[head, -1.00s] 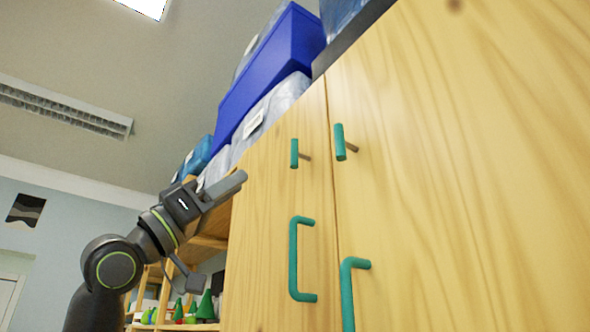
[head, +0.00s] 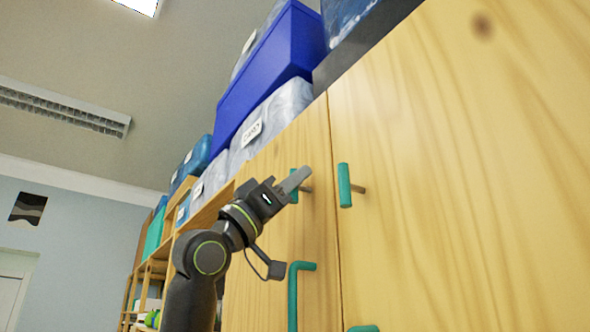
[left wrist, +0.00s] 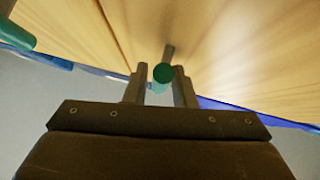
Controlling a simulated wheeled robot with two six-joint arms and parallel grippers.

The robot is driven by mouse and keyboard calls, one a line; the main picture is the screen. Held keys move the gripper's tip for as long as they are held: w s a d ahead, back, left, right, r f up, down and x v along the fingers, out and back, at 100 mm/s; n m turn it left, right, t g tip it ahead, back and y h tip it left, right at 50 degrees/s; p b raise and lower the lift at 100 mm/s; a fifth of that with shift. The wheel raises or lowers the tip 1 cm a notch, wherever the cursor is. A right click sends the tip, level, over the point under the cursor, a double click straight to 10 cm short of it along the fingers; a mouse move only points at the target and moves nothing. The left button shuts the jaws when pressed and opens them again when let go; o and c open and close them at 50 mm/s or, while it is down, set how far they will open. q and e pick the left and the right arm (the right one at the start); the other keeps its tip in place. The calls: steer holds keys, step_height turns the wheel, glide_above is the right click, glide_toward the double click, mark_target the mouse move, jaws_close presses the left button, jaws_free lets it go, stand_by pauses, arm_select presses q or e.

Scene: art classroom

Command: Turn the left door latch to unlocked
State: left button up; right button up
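The left door latch (head: 294,198) is a short teal bar on a thin post, standing upright on the left wooden door (head: 315,240). My left gripper (head: 293,181) is at this latch, and its fingers hide part of the bar in the head view. In the left wrist view the latch's round green end (left wrist: 163,73) shows between the two spread fingers (left wrist: 160,92). The gripper looks open around the latch; I cannot tell if a finger touches it. The right door latch (head: 344,186) is also upright. My right gripper is not in view.
Teal door handles sit below the latches, the left one (head: 293,295) and the top of the right one (head: 363,328). Blue and clear bins (head: 262,90) stand on top of the cabinet. Open shelves (head: 150,270) stand to the left.

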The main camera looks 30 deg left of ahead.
arm_select(q)
steer(key=shift+r, duration=0.15)
jaws_close()
steer(key=shift+d, duration=0.1)
